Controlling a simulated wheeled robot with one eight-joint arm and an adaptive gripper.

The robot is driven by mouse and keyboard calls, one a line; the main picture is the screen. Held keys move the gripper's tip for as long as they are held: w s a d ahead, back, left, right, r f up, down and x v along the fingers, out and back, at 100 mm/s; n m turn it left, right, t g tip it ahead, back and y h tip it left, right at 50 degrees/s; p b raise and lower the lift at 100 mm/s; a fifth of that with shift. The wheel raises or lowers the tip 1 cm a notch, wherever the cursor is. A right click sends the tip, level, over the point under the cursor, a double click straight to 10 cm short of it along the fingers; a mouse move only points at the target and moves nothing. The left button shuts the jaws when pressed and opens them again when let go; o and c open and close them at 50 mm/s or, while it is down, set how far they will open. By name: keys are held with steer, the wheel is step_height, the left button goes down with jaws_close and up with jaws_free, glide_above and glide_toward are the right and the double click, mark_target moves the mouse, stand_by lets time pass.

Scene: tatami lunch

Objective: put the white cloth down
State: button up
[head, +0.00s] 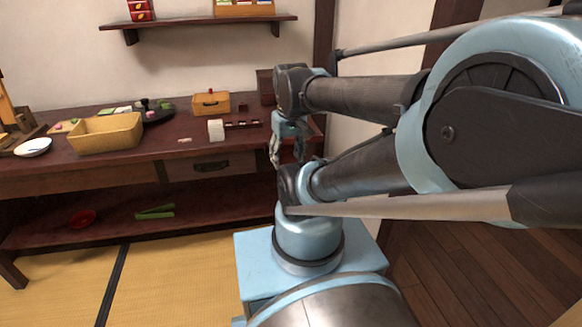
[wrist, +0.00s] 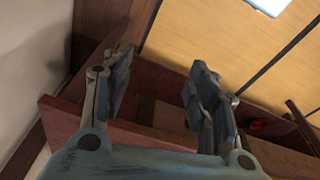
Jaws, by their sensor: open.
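My gripper (head: 287,155) hangs fingers-down at the right front edge of the dark red table (head: 200,158). In the wrist view its two fingers (wrist: 160,85) are spread apart with nothing between them. No cloth can be picked out for certain. A small white upright thing (head: 216,130) stands on the table, left of my gripper; it may be the rolled white cloth, but it is too small to tell. My gripper is apart from it.
A tan basket (head: 105,134), a white plate (head: 33,147) and a wooden box (head: 211,103) stand on the table. A dark narrow rack (head: 243,125) lies beside the white thing. A red bowl (head: 82,219) and green pieces (head: 155,212) are on the lower shelf.

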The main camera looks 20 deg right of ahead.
steer(key=shift+s+d+f+m, duration=0.2)
steer(key=shift+s+f+m, duration=0.25)
steer(key=shift+s+f, duration=0.25)
steer(key=shift+s+d+f+m, duration=0.2)
steer(key=shift+s+f+m, duration=0.3)
steer(key=shift+f, duration=0.2)
steer(key=shift+w+f, duration=0.2)
steer(key=shift+w, duration=0.25)
steer(key=shift+o, duration=0.6)
